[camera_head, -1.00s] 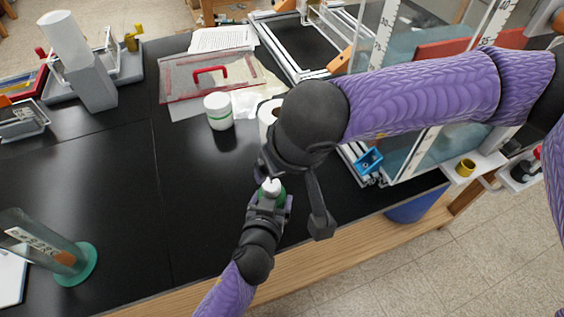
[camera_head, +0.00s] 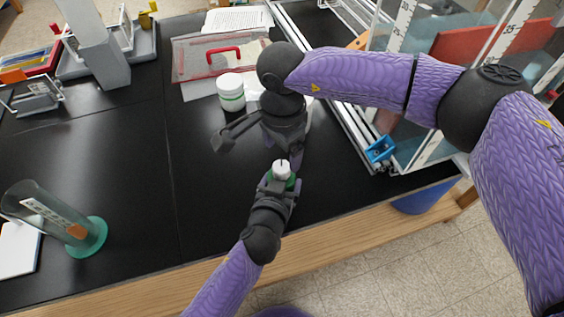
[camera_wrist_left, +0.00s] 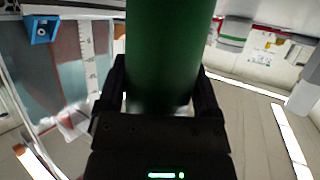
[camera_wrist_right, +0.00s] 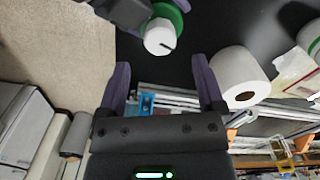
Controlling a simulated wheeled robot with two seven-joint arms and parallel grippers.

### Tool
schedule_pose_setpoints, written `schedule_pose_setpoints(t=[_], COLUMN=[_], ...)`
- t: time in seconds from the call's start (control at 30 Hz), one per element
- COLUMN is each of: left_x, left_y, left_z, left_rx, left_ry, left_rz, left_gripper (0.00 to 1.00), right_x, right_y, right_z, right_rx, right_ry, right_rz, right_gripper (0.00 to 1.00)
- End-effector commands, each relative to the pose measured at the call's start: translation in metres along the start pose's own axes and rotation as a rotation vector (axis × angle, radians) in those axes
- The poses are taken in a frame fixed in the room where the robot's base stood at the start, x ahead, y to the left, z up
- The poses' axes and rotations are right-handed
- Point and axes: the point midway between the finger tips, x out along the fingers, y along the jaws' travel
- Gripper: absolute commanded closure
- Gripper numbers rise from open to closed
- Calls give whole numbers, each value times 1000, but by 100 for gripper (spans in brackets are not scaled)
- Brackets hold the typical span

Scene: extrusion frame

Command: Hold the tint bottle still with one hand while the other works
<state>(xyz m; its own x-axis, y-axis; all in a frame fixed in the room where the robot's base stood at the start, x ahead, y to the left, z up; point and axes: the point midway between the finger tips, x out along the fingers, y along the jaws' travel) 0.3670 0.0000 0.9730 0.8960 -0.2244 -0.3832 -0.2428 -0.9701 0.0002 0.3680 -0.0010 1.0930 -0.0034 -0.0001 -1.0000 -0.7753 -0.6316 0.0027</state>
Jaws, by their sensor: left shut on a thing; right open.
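The tint bottle (camera_head: 281,171) is green with a white cap and stands near the front edge of the black bench. My left gripper (camera_head: 276,186) is shut on it. In the left wrist view the green bottle body (camera_wrist_left: 165,50) sits between the two fingers (camera_wrist_left: 160,100). A dark line marks the cap top.
A white jar with a green band (camera_head: 231,92) stands behind. A paper roll (camera_wrist_right: 238,75) shows in the right wrist view. A tilted clear cylinder on a green base (camera_head: 88,238) is at left. A glass tank (camera_head: 440,100) and metal frame are at right. The left-middle bench is clear.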

Motion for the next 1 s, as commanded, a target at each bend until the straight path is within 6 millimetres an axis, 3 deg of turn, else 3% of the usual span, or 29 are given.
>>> schedule_pose_setpoints(t=[0.1,0.23,0.57,0.9,1.0], left_x=[0,0,0,0,0], left_y=[0,0,0,0,0], left_z=[0,0,0,0,0], left_rx=[0,0,0,0,0], left_ry=[0,0,1,1,1], left_rz=[0,0,0,0,0], left_gripper=[85,85,85,85,85], right_x=[28,47,53,53,53], right_y=[0,0,0,0,0], right_z=[0,0,-1,-1,-1], right_rx=[1,-1,-2,-2,-2], right_ry=[0,1,2,2,2], right_rz=[1,0,-3,-3,-3], right_gripper=[13,13,13,85,100])
